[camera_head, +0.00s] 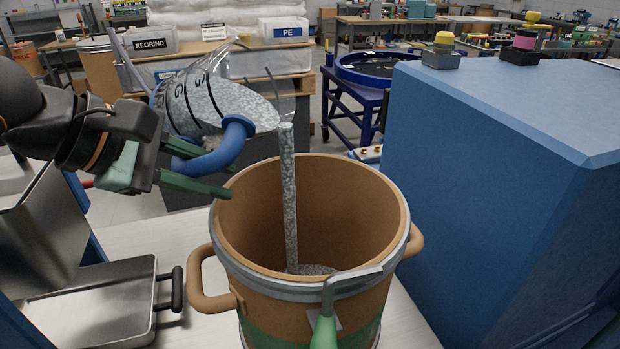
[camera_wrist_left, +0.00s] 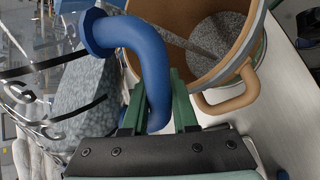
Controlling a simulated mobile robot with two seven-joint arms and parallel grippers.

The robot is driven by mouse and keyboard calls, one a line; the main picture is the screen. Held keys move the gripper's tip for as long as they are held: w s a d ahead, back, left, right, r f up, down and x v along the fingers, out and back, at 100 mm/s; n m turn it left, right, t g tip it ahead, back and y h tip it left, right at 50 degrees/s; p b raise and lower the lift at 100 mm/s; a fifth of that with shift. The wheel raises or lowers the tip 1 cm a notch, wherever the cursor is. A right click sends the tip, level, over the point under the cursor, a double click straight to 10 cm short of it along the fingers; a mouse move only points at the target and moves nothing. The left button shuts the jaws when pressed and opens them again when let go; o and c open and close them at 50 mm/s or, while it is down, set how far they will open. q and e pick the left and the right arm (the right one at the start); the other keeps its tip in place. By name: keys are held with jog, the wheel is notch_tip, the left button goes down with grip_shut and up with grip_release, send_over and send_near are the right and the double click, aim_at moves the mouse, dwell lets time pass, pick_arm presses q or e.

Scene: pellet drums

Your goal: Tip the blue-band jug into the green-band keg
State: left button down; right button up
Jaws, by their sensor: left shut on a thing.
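The jug (camera_head: 193,103) is clear with black marks and a blue handle (camera_head: 232,140). It is tilted far over and full of grey speckled pellets; its blue band cannot be made out apart from the handle. My left gripper (camera_head: 205,170) is shut on the handle, which also shows between its green fingers in the left wrist view (camera_wrist_left: 150,65). The green-band keg (camera_head: 255,309) is brown, open and upright, right of the gripper. A pellet stream (camera_head: 290,200) falls inside it onto a pellet layer (camera_head: 312,269), also visible in the left wrist view (camera_wrist_left: 222,38).
A large blue box-shaped unit (camera_head: 480,170) stands close on the keg's right. A metal tray with a black handle (camera_head: 95,305) lies at lower left. The keg has side handles and a green-gripped lever (camera_head: 324,333) in front. Labelled bins (camera_head: 285,30) stand behind.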

pick_arm(q)
jog(key=shift+w+a+r+m+y, duration=0.2)
jog(key=shift+a+r+m+y, duration=0.1)
jog(key=shift+r+y, duration=0.25)
dwell(0.6)
jog(key=shift+s+d+f+m+t+y, duration=0.2)
jog(key=shift+d+m+t+y, duration=0.1)
jog(key=shift+d+t+y, duration=0.25)
dwell(0.9)
jog(key=shift+w+a+f+m+t+y+b, duration=0.15)
jog(key=shift+m+t+y+b, duration=0.15)
jog(key=shift+y, duration=0.25)
jog(key=shift+s+a+f+m+t+y+b, duration=0.15)
jog(key=shift+m+y+b, duration=0.2)
jog(key=shift+y, duration=0.2)
dwell(1.2)
